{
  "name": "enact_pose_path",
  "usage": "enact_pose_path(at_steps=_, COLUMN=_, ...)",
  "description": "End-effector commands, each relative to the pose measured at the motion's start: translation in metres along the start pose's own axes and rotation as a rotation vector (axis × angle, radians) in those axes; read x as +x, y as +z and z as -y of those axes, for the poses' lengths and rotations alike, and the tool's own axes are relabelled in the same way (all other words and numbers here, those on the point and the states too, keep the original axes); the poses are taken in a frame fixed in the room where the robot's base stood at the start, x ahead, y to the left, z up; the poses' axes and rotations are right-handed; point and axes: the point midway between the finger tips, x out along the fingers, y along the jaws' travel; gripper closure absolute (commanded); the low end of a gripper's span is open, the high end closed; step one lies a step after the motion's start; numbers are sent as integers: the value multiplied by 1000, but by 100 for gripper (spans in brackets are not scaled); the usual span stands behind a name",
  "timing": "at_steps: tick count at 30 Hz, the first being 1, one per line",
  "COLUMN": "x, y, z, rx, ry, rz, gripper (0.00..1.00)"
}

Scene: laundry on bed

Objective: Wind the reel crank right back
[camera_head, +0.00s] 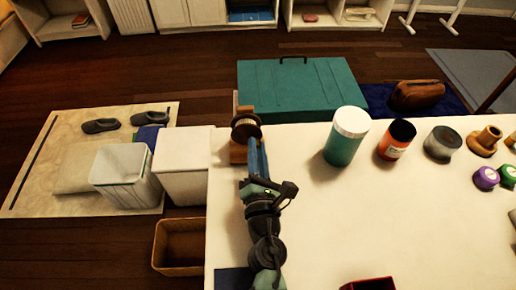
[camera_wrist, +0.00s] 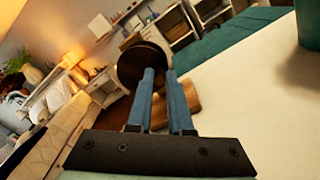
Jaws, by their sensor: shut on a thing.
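The reel (camera_head: 246,126) stands at the left back edge of the white table, a dark round drum on a wooden base (camera_head: 238,153). In the wrist view the reel (camera_wrist: 140,64) is a dark disc just beyond my fingertips, with its wooden base (camera_wrist: 182,102) to the right and below. My gripper (camera_head: 252,146) has two blue fingers reaching to the near side of the reel. In the wrist view my gripper (camera_wrist: 160,73) has its fingers close together, closed on the reel crank. The crank is mostly hidden by the fingertips and the drum.
On the white table (camera_head: 310,225), a teal jar (camera_head: 346,140), an orange jar (camera_head: 396,140) and a grey jar (camera_head: 442,144) stand to the right, clear of my arm. A teal chest (camera_head: 300,90) stands behind the table. A white bin (camera_head: 183,170) is at the left.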

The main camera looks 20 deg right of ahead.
Motion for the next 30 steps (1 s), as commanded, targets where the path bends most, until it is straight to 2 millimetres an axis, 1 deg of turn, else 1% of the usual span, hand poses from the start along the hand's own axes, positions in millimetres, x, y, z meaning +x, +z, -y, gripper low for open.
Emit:
enact_pose_path(at_steps=18, x=0, y=-15, z=0, rx=584, ry=-1, rz=3, gripper=100)
enact_pose_path(at_steps=24, x=0, y=-19, z=-2, rx=746, ry=-1, rz=4, gripper=100)
enact_pose_path(at_steps=30, x=0, y=-21, z=-4, rx=868, ry=-2, rz=5, gripper=100)
